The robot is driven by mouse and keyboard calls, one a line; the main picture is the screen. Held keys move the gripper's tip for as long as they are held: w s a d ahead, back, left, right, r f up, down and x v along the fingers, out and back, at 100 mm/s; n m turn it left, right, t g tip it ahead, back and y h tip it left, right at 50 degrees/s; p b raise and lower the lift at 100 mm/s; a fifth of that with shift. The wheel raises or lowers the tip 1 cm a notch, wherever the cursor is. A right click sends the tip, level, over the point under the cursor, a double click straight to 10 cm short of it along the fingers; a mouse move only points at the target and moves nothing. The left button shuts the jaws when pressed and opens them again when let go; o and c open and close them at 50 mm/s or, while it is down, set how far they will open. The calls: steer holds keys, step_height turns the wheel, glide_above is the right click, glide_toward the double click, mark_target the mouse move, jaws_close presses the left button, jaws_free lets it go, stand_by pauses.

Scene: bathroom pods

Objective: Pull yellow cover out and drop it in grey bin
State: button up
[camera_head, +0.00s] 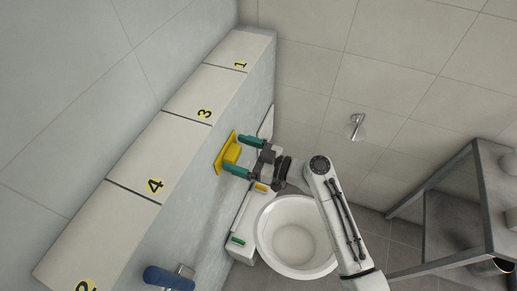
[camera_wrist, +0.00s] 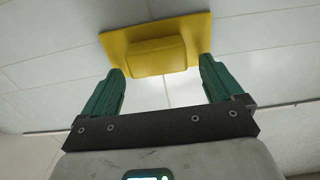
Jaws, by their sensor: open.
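The yellow cover (camera_head: 232,150) is a flat yellow plate with a raised block in its middle, set against the light blue wall below the numbered ledge. It also shows in the wrist view (camera_wrist: 156,50), ahead of my fingers. My gripper (camera_head: 238,156) is open, with its two green fingers either side of the cover's raised block. In the wrist view my gripper (camera_wrist: 160,78) has a wide gap between the fingertips, which are close to the plate. Whether the fingertips touch the cover I cannot tell. I do not make out a grey bin for certain.
A white toilet (camera_head: 295,238) stands just below my arm. A blue roll (camera_head: 168,278) is on the wall at the lower left. A grey metal shelf frame (camera_head: 450,200) stands at the right. The ledge (camera_head: 135,178) carries numbered panels.

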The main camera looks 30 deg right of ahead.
steer(key=shift+w+a, duration=0.15)
steer(key=shift+w, duration=0.05)
steer(key=shift+c, duration=0.4)
steer(key=c, duration=1.4)
